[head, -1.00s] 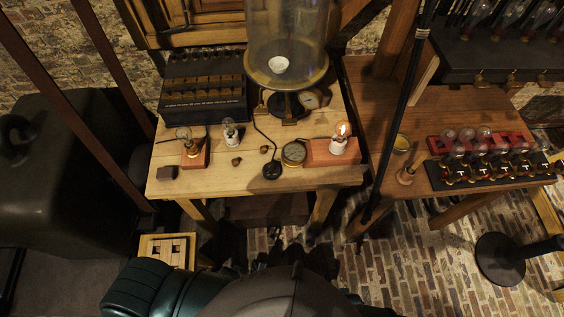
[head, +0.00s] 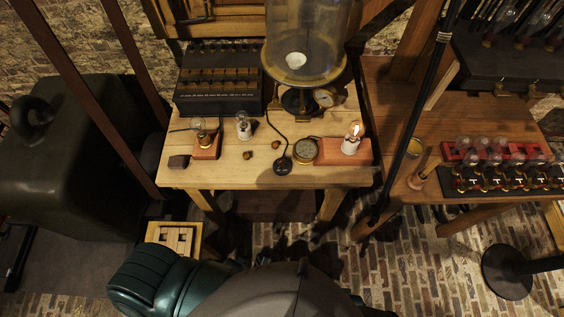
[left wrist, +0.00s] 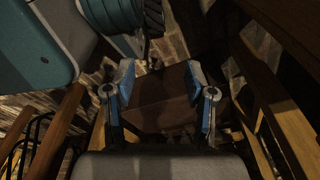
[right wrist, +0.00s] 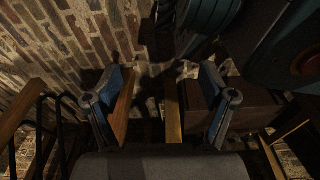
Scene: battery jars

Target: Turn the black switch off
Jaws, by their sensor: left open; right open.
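A small round black switch (head: 283,166) with a dark cord lies at the front edge of the light wooden table (head: 235,176) in the head view. Its on or off position is too small to tell. A bulb in a white socket (head: 352,138) on a reddish block glows at the table's right. My left gripper (left wrist: 161,70) is open and empty in the left wrist view, with a dark brown box behind its fingers. My right gripper (right wrist: 163,72) is open and empty in the right wrist view, low near wooden legs and brick floor. Neither gripper shows in the head view.
A brass gauge (head: 305,151) sits right beside the switch. A glass jar (head: 306,45), a black battery box (head: 217,80) and two unlit bulbs stand behind and left. A long dark pole (head: 413,110) rises between the tables.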

